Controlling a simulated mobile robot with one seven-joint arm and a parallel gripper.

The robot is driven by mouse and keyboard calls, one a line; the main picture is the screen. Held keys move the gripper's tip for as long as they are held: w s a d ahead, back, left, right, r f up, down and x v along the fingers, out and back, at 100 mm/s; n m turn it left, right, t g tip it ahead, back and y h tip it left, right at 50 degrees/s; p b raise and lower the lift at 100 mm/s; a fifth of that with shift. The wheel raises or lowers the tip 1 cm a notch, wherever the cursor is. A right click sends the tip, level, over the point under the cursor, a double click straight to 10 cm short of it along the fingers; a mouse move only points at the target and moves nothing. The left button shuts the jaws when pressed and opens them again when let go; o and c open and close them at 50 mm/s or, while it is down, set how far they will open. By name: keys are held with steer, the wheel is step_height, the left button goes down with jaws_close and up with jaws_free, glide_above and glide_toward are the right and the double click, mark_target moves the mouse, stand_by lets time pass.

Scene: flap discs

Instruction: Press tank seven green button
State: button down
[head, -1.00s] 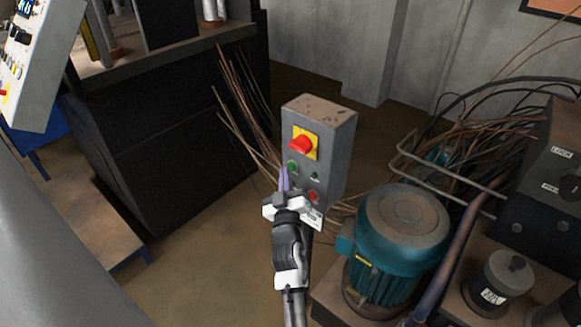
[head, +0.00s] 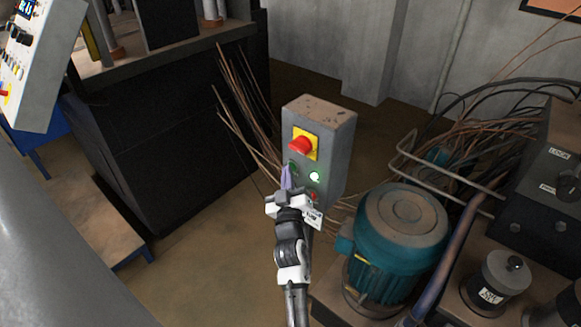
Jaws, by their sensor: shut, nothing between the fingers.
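A grey control box (head: 331,151) stands in the middle of the head view. Its front has a red knob (head: 300,146) on a yellow plate. Below that is a dark green round button (head: 293,168) at the left and a small lamp (head: 315,177), lit whitish green, at the right. A red button (head: 313,196) is lower, partly hidden by my gripper. My gripper (head: 286,172) is shut and empty. Its purple fingertips are at the green button's lower left edge and seem to touch it, though the exact contact cannot be told. The box's label is not readable.
A teal motor (head: 400,232) stands right of the box, with a bent metal rail (head: 440,160) and loose cables behind it. Dark machinery (head: 165,140) fills the left. A white panel (head: 35,65) is at far left. Brown floor is clear between.

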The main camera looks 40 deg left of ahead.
steer(key=shift+s+f+b, duration=0.1)
steer(key=shift+s+b, duration=0.75)
steer(key=shift+b, duration=0.1)
steer(key=s+b, duration=0.4)
steer(key=s, duration=0.1)
steer(key=shift+a+b, duration=0.2)
steer(key=shift+b, duration=0.15)
stand_by(0.6)
